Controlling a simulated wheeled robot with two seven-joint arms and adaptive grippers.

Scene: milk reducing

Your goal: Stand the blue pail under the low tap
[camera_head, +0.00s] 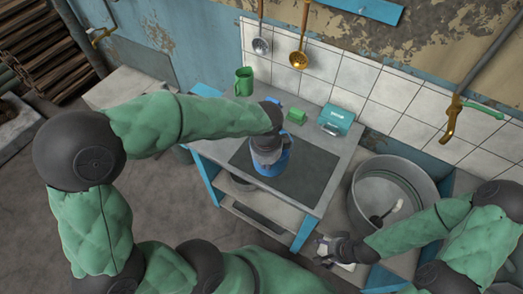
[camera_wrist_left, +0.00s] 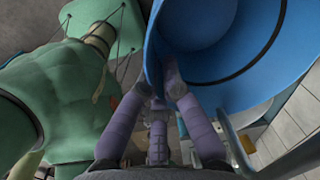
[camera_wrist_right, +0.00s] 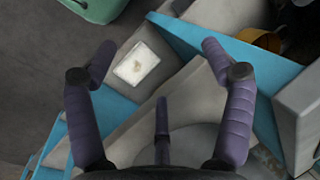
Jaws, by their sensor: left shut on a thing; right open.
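The blue pail (camera_head: 274,166) is over the dark mat on the table, mostly covered by my left gripper (camera_head: 267,150) in the head view. In the left wrist view the pail (camera_wrist_left: 255,45) fills the upper right, and my left gripper (camera_wrist_left: 163,80) is shut on its wall. I cannot tell whether the pail touches the mat. A brass tap with a green handle (camera_head: 452,118) is on the right wall above a metal tub. Another brass tap (camera_head: 100,35) is at upper left. I cannot tell which is the low one. My right gripper (camera_wrist_right: 158,52) is open and empty near the table's front right.
A green mug (camera_head: 243,82), a green block (camera_head: 297,116) and a teal box (camera_head: 336,119) stand along the table's back. The round metal tub (camera_head: 425,178) is right of the table. Ladles (camera_head: 299,58) hang on the tiled wall. A pale square item (camera_wrist_right: 137,64) lies below my right gripper.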

